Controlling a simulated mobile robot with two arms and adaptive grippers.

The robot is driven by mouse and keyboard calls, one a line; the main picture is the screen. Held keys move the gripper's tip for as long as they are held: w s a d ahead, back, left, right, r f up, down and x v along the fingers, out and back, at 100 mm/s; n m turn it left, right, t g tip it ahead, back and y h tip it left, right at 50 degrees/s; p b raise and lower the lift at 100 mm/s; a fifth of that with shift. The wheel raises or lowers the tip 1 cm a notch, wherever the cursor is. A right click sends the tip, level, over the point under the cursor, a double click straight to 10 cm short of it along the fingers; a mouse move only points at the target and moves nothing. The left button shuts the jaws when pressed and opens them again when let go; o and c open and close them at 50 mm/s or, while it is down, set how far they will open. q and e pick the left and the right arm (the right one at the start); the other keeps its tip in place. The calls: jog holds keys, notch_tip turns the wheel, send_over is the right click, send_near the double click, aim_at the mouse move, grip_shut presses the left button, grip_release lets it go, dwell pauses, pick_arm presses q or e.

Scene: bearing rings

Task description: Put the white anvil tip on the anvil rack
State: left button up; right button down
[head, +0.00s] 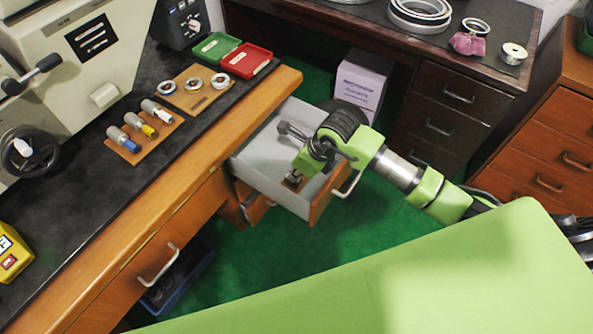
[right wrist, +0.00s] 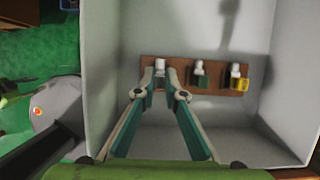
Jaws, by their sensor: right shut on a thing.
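My right gripper (head: 295,176) reaches down into the open grey drawer (head: 262,155). In the right wrist view, its fingertips (right wrist: 162,84) are shut on a white-topped tip (right wrist: 160,64) at the left end of a brown wooden rack (right wrist: 217,80) on the drawer floor. The fingers hide its lower part; whether it touches the rack I cannot tell. A green-based tip (right wrist: 199,76) and a yellow-based tip (right wrist: 238,80) stand on that rack. On the bench, another wooden rack (head: 140,146) holds blue, yellow and white-ended tips. My left gripper is not in view.
The drawer walls close in around the gripper. A ring board (head: 197,101), a green tray (head: 216,46) and a red tray (head: 246,60) lie on the bench. A white box (head: 362,82) stands on the floor beyond the drawer. Bench space near the front edge is clear.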

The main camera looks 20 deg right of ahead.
jog(key=shift+f, duration=0.3)
jog(key=c, duration=2)
grip_release()
jog(key=shift+r+p, duration=2.9)
jog(key=shift+r, duration=1.4)
